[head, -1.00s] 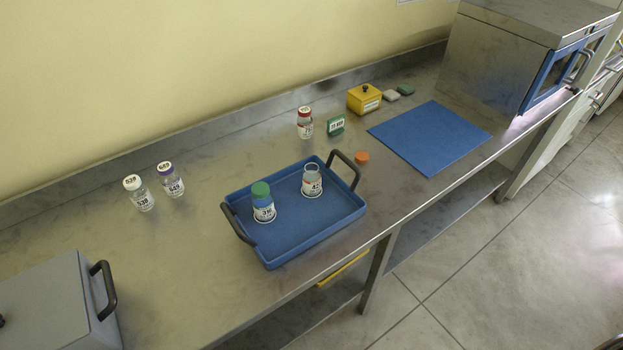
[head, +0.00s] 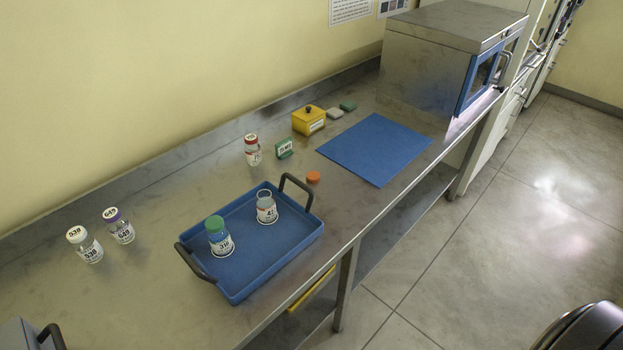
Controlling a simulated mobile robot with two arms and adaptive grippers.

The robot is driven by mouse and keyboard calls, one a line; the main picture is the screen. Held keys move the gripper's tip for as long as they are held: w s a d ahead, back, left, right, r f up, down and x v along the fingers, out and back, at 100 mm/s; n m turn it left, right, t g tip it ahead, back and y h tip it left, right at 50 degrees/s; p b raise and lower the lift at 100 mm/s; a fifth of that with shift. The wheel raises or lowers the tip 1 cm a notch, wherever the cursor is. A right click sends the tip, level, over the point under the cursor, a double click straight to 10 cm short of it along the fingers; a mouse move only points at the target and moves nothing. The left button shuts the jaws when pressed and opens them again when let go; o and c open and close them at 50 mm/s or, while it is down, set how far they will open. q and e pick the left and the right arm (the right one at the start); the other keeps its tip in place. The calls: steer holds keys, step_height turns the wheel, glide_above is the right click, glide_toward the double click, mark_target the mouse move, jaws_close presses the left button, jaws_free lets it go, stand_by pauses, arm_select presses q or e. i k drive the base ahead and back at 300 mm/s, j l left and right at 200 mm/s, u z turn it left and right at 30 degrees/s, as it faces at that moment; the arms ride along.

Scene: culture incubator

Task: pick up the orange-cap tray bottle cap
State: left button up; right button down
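The orange cap (head: 313,177) lies on the steel bench, just right of the tray's far handle. The blue tray (head: 236,293) has two dark handles and holds two bottles. One is an uncapped bottle (head: 267,209) with an open top, standing near the right handle. The other is a green-capped bottle (head: 218,236) standing to its left. Neither of my grippers shows in the head view, so their state is hidden.
A blue mat (head: 375,148) lies right of the cap. Behind stand a red-capped bottle (head: 252,150), a green timer (head: 284,148) and a yellow box (head: 308,121). White-capped (head: 85,245) and purple-capped (head: 118,226) bottles stand left. A steel incubator (head: 430,65) is at the far end.

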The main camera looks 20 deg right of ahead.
mark_target(313, 177)
steer(key=i+l+u, duration=0.1)
steer(key=l+u, duration=0.15)
steer(key=l, duration=0.4)
steer(key=i+l+u, duration=0.1)
steer(key=l+u, duration=0.15)
steer(key=l, duration=0.4)
